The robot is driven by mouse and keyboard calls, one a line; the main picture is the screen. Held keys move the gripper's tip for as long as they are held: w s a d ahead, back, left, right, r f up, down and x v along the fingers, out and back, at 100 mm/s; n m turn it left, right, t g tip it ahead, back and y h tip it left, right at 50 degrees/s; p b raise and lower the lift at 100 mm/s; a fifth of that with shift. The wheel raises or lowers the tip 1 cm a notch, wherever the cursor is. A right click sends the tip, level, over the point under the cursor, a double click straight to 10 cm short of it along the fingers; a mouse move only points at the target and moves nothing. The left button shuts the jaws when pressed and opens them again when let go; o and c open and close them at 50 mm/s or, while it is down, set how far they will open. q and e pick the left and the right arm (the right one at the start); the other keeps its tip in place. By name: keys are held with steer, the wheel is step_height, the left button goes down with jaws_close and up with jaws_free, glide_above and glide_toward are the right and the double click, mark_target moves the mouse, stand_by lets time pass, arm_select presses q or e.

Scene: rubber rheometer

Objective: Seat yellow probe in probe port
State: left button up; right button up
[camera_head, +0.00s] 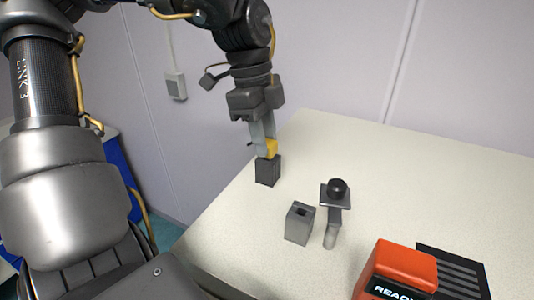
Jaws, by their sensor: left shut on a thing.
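The yellow probe (272,149) shows as a small yellow piece at the fingertips of my left gripper (264,147). The gripper points down and is shut on it. Directly below is a dark upright block (267,171) on the table. The fingers hide part of the probe, and I cannot tell whether its lower end is inside this block or just above it. A grey block (298,226) with a square hole in its top stands nearer to me; the hole looks empty. I cannot tell for certain which block is the probe port. My right gripper is not in view.
A stand with a black knob (338,186) is right of the grey block. An orange device (397,268) with a display reading "READ…" sits at the front right, beside a black slatted part (455,270). The pale table (420,180) is clear at the back right.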

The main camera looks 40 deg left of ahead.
arm_select(q)
steer(key=shift+w+d+p+v, duration=0.1)
steer(key=shift+d+p+v, duration=0.15)
steer(key=shift+p+v, duration=0.75)
steer(key=shift+w+d+p+v, duration=0.15)
steer(key=shift+p+v, duration=0.35)
steer(key=shift+v, duration=0.9)
steer(key=shift+d+p+v, duration=0.3)
steer(key=shift+p+v, duration=0.45)
steer(key=shift+v, duration=0.4)
steer(key=shift+r, duration=0.15)
